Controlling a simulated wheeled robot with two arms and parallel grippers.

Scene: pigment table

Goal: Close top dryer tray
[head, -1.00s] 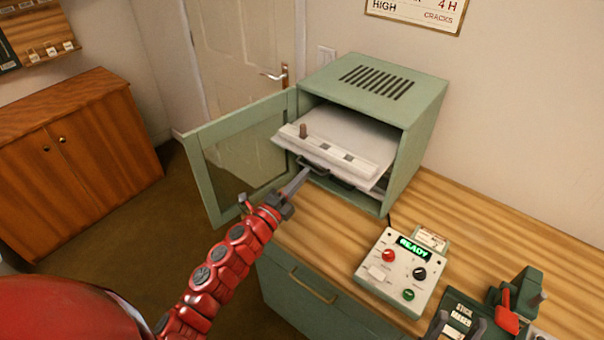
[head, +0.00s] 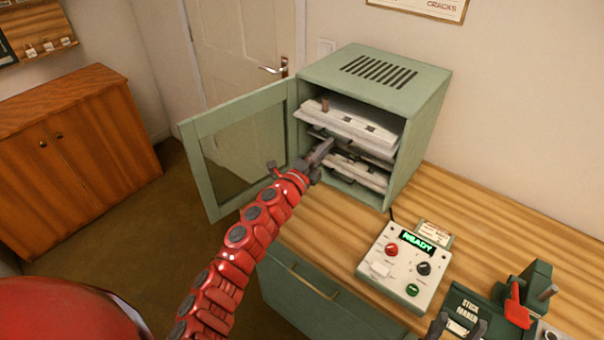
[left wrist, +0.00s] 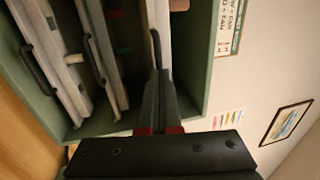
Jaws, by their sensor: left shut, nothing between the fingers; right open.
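The green dryer (head: 375,68) stands on the bench with its glass door (head: 240,150) swung open to the left. Its top tray (head: 345,122), pale with a brown peg (head: 325,104), lies inside with its front at the opening; I cannot tell if it is fully flush. My left gripper (head: 326,148) is shut and empty, its tips at the tray front just below the top tray's face. In the left wrist view the closed fingers (left wrist: 160,78) meet the top tray (left wrist: 160,25) by its dark handle (left wrist: 156,48). My right gripper (head: 457,328) is open at the bottom edge.
Lower trays (head: 358,175) sit inside the dryer below the top one. A control box (head: 405,262) reading READY and a green stick maker (head: 470,305) stand on the bench (head: 480,225) at right. The bench between dryer and control box is clear.

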